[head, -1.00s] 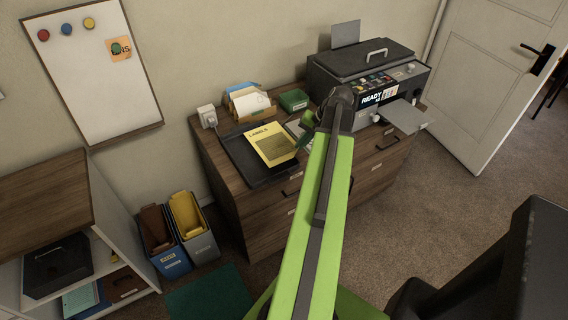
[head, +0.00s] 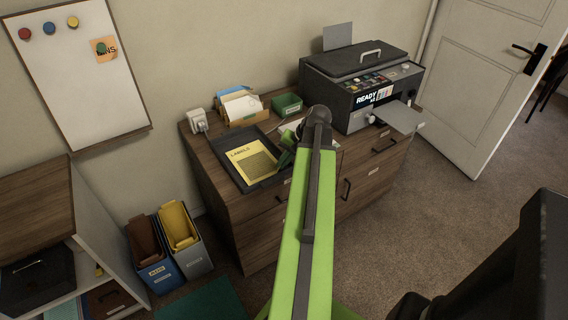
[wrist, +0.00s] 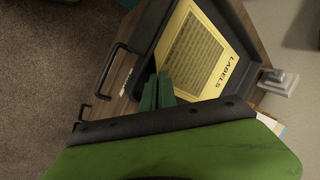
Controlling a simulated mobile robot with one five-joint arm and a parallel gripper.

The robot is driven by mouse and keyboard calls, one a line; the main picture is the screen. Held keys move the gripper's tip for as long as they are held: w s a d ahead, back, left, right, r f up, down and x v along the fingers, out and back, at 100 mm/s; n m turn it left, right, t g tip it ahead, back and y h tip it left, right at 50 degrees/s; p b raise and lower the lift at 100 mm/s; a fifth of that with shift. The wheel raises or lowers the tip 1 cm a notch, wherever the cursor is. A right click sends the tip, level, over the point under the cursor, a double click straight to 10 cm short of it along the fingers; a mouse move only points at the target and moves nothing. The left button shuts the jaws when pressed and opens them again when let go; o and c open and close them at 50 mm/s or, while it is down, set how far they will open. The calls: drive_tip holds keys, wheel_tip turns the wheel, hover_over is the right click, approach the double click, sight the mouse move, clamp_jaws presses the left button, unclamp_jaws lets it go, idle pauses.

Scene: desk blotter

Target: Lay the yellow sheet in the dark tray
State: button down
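The yellow sheet (head: 251,163), printed LABELS, lies face up within the dark tray (head: 226,172) on the wooden cabinet. It also shows in the wrist view (wrist: 198,55), inside the tray's dark rim (wrist: 153,30). My gripper (head: 285,158) is at the sheet's right edge in the head view. In the wrist view its two green fingers (wrist: 157,84) are close together at one corner of the sheet. They cover that corner, so whether they still pinch it is hidden. I cannot tell if the sheet is fully flat on the tray floor.
A paper holder (head: 243,106), a green box (head: 287,104) and a white plug-like block (head: 197,121) stand behind the tray. A printer (head: 360,85) stands to the right. Blue (head: 160,274) and grey (head: 190,255) bins stand on the floor left of the cabinet (head: 262,240).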

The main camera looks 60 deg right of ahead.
drive_tip(key=shift+f, duration=0.2)
drive_tip(key=c, duration=1.7)
unclamp_jaws()
drive_tip(key=shift+r, duration=0.1)
drive_tip(key=shift+s+r+p, duration=0.1)
drive_tip(key=shift+r+p, duration=0.4)
drive_tip(key=shift+r, duration=0.05)
drive_tip(key=p+v, duration=0.9)
drive_tip(key=v, duration=0.2)
drive_tip(key=shift+s+p, duration=0.15)
drive_tip(key=shift+p, duration=0.25)
drive_tip(key=shift+d, duration=0.1)
